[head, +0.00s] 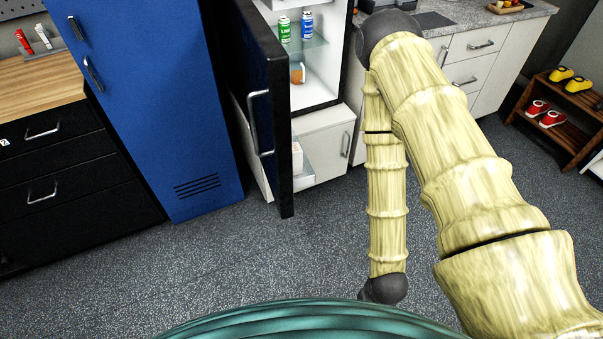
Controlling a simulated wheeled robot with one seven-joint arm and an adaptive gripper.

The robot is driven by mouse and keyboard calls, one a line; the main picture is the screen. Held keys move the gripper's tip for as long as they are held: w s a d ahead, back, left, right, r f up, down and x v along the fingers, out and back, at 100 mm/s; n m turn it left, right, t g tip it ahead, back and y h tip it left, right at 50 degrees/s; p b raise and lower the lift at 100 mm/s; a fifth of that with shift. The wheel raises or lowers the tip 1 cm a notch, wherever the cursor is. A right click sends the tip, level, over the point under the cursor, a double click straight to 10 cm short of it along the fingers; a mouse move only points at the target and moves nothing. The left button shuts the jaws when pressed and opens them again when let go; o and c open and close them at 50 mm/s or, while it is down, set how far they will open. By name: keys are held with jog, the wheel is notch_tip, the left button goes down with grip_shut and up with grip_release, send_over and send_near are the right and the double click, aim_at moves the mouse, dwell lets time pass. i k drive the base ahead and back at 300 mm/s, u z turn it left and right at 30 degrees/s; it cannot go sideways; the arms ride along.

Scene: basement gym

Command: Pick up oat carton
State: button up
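No carton can be clearly made out as the oat carton. A small whitish box (288,160) shows low down behind the edge of the open fridge door (262,95), partly hidden; I cannot tell whether it is the oat carton. The fridge (318,75) stands open, with a green can (284,29) and a blue can (307,25) on a glass shelf and an orange-brown item (297,74) below. My arm bends in front of the right side; its lower section hangs down to a dark joint near the bottom middle. My gripper is not visible.
A blue locker (155,95) and a dark drawer unit with a wooden top (40,85) stand left. A white cabinet with a grey worktop (470,45) is at the back right. A wooden shoe rack (570,105) is far right. Grey floor (240,255) in front is clear.

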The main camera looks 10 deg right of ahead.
aim_at(296, 151)
jog(key=u, duration=0.05)
jog(key=k, duration=0.15)
jog(key=z, duration=0.85)
jog(key=i, duration=0.6)
jog(key=u, duration=0.75)
